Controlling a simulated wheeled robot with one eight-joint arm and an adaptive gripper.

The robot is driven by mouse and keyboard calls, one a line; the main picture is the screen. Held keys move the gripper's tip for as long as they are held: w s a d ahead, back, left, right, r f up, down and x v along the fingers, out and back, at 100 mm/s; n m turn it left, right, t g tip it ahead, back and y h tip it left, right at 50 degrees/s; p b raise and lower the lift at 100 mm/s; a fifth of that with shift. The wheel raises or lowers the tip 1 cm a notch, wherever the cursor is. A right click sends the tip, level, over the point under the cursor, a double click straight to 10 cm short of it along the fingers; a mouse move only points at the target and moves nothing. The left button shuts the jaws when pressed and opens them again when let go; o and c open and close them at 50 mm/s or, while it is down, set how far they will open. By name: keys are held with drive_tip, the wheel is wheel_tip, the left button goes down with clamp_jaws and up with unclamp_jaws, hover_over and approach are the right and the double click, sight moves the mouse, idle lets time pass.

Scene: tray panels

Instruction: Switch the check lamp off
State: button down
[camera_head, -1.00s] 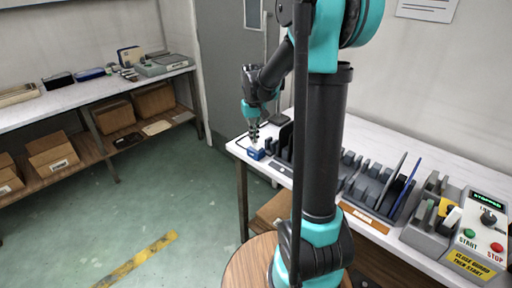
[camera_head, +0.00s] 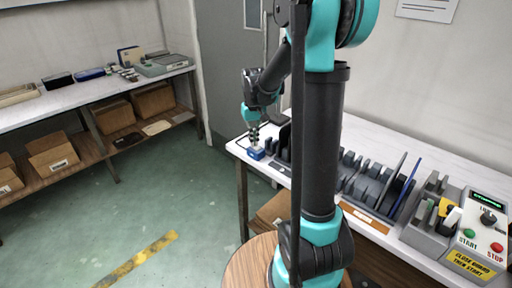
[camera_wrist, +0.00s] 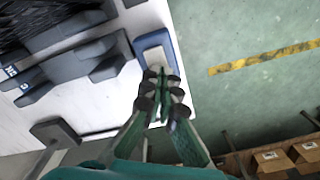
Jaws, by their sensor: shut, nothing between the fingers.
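A small blue box with a pale top (camera_head: 256,153) sits at the near left end of the white bench. It also shows in the wrist view as a blue block with a whitish plate (camera_wrist: 155,48). I cannot tell whether it is the check lamp's switch, and no lit lamp is clear near it. My gripper (camera_head: 254,144) points down just above this box. In the wrist view my gripper's fingertips (camera_wrist: 161,76) are together and empty, over the box's near edge. Whether they touch it cannot be told.
Dark racks with upright panels (camera_head: 372,182) stand along the bench to the right of the box. A control box (camera_head: 478,232) with green START and red STOP buttons is at the far right. A dark square piece (camera_wrist: 56,131) lies left of my fingers. Open floor lies beyond the bench edge.

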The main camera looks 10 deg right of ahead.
drive_tip(key=shift+f, duration=0.1)
drive_tip(key=shift+r, duration=3.5)
drive_tip(key=s+d+f+t, duration=0.1)
drive_tip(key=s+f, duration=0.3)
drive_tip(key=s, duration=0.3)
drive_tip(key=s+d+f+t, duration=0.1)
drive_tip(key=s+f, duration=0.3)
drive_tip(key=s, duration=0.3)
drive_tip(key=s+d+f+m+t, duration=0.1)
drive_tip(key=s+d+f+t, duration=0.1)
drive_tip(key=s, duration=0.6)
drive_tip(key=shift+f, duration=0.9)
